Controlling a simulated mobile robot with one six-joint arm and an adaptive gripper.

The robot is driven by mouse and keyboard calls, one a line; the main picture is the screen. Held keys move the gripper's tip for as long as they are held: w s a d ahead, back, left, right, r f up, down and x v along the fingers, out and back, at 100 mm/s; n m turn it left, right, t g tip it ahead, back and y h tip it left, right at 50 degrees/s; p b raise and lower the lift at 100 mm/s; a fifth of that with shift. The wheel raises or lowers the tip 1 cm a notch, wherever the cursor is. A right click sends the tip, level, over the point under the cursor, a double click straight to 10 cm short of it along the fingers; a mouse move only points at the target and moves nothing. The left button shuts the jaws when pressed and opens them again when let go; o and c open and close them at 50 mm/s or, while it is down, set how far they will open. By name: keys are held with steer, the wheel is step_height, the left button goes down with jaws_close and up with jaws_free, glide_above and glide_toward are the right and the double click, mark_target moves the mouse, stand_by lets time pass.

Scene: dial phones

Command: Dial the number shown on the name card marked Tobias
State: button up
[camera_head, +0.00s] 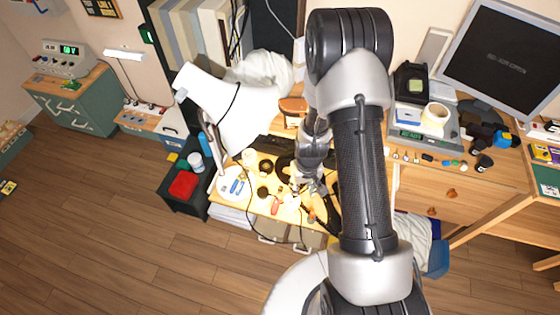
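My arm reaches from the bottom right over a wooden desk (232,205), and its end, with my gripper (308,190), is low over the lit desk top among small objects. The fingers are too small and cluttered to tell open from shut. I cannot make out a name card marked Tobias or any number on one. I cannot pick out a dial phone with certainty. Small dark round items (264,167) lie left of my gripper. My own arm hides part of the desk.
A large white lamp (240,115) leans over the desk at the left. A dark stand with a red box (183,185) is beside it. At the right, a monitor (505,58), a black device with a greenish screen (411,83) and a tape roll (436,114) stand on another desk.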

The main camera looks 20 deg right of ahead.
steer(key=w+a+r+b, duration=0.1)
steer(key=a+r, duration=0.2)
steer(key=r, duration=0.5)
steer(key=a+r+t, duration=0.1)
steer(key=a+r, duration=0.3)
steer(key=r, duration=0.4)
steer(key=shift+w+n+b, duration=0.3)
steer(key=shift+w+b, duration=0.1)
steer(key=shift+a+r, duration=0.1)
